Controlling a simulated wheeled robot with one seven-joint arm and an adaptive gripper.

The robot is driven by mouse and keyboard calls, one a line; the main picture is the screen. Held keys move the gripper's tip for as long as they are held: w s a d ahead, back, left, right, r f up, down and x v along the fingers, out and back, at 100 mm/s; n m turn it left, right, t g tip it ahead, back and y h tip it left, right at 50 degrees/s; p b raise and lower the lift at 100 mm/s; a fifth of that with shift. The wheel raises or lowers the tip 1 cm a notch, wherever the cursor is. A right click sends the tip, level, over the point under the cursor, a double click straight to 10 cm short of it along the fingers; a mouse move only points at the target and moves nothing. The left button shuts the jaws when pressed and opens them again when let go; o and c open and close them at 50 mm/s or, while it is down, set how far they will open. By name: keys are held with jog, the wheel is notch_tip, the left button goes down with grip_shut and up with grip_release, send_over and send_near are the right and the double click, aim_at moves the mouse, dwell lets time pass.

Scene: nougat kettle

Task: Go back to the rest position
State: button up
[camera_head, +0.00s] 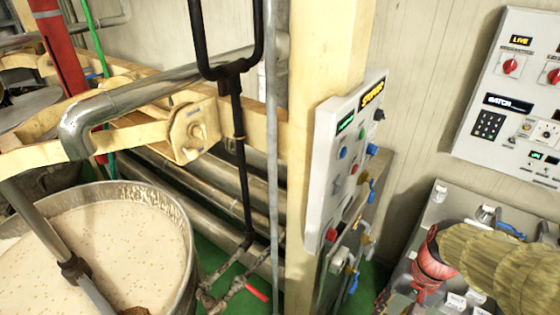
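My gripper is not in view, so I cannot see its fingers or whether it holds anything. The large metal kettle (176,193) stands at the lower left, full of a pale cream mass (110,245) with brown specks. A grey metal stirrer shaft (38,222) slants down into it, and a brown lump shows at its lower end. The kettle's left and lower parts are cut off by the picture edge.
A grey control panel (335,170) with buttons is on a cream post (325,50). A second panel (510,95) hangs on the right wall. A ribbed tan object (505,268) and a red part (432,265) fill the lower right. Pipes (190,70) cross behind the kettle.

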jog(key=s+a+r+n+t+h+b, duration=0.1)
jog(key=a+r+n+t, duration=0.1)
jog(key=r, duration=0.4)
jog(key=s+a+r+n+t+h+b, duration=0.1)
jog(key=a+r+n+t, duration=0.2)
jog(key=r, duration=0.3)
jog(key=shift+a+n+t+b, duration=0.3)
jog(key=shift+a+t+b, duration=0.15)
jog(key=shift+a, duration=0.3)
